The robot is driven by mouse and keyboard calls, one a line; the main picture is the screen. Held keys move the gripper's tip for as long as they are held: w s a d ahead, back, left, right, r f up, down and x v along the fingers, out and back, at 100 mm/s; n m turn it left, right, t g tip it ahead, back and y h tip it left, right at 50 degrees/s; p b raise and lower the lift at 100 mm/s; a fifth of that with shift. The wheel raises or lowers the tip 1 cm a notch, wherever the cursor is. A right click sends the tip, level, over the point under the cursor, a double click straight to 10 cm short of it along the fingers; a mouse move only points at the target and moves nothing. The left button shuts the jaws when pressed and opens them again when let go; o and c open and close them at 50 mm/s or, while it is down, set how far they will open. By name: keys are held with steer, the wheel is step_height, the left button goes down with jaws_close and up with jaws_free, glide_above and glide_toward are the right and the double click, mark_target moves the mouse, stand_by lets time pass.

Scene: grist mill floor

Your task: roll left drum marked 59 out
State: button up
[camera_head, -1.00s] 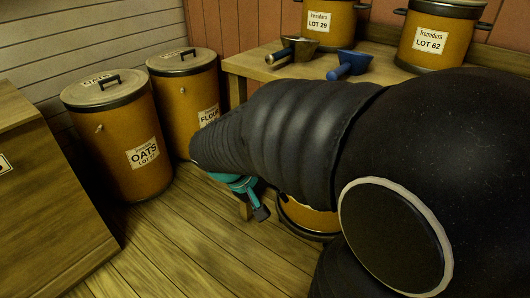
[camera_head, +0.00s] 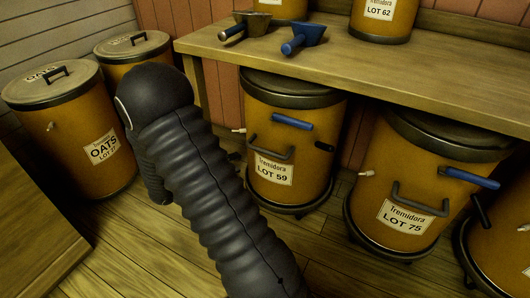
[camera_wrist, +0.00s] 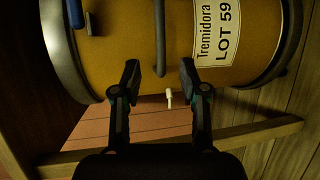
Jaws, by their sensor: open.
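The left drum marked LOT 59 (camera_head: 322,155) stands upright under the workbench on a low dark wheeled base. Its front has a dark handle (camera_head: 270,153), a blue bar (camera_head: 292,122) above it and a white label (camera_head: 271,170). My gripper (camera_wrist: 160,78) is open and empty in the wrist view, close to this drum, which is turned sideways there. The dark handle (camera_wrist: 160,38) shows between the two fingers, its end level with the fingertips; I cannot tell the exact depth. My arm hides the gripper in the head view.
The LOT 75 drum (camera_head: 384,231) stands to the right, with another drum (camera_head: 502,258) beyond it. The workbench (camera_head: 400,62) overhangs the drums and bears scoops and more drums. An OATS drum (camera_head: 88,163) stands left. Plank floor (camera_head: 150,245) is clear in front.

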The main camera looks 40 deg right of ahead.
mark_target(266, 152)
steer(key=d, duration=0.4)
steer(key=d+f, duration=0.1)
steer(key=d, duration=0.4)
steer(key=d+f+p, duration=0.1)
steer(key=d, duration=0.3)
steer(key=shift+d+f, duration=0.25)
